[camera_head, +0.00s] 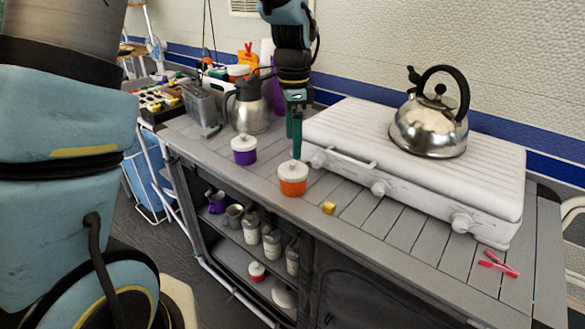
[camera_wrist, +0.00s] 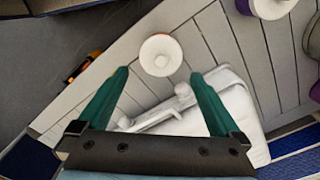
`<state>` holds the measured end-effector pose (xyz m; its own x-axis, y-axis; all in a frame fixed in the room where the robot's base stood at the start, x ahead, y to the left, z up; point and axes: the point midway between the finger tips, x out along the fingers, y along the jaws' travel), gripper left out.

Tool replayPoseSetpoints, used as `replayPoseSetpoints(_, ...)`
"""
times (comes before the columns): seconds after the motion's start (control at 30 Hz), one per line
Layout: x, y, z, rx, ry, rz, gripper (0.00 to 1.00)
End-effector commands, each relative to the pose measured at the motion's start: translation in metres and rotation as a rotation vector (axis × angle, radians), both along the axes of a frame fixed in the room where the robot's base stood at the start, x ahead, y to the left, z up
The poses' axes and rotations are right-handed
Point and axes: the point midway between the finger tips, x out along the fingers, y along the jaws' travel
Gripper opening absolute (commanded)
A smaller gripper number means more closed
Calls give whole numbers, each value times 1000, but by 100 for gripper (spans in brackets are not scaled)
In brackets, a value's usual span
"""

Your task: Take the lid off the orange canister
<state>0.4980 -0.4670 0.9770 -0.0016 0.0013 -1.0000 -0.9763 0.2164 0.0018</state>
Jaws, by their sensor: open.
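The orange canister (camera_head: 293,187) stands upright on the grey slatted counter, near its front edge. Its round white lid (camera_head: 293,170) with a small knob is on top. In the wrist view the lid (camera_wrist: 160,52) shows from above, just beyond the fingertips and roughly centred between them. My gripper (camera_head: 295,128) points down, above and behind the canister, apart from the lid. In the wrist view my gripper (camera_wrist: 160,73) has its two green fingers spread wide with nothing between them.
A purple canister (camera_head: 244,156) with a white lid stands left of the orange one. Behind are a white stove (camera_head: 400,175) bearing a steel kettle (camera_head: 430,125), and a steel jug (camera_head: 248,108). The counter's front right is mostly clear.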

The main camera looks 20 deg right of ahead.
Motion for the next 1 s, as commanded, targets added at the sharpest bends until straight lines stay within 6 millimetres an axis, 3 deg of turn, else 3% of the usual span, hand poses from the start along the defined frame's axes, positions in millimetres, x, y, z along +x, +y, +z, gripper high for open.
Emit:
replayPoseSetpoints(0.27, 0, 1, -22, 3, 2, 0, 100)
replayPoseSetpoints(0.5, 2, 1, -56, 1, 1, 3, 100)
replayPoseSetpoints(0.8, 2, 1, -62, -1, -2, 3, 100)
replayPoseSetpoints(1.0, 2, 1, -62, -1, -2, 3, 79)
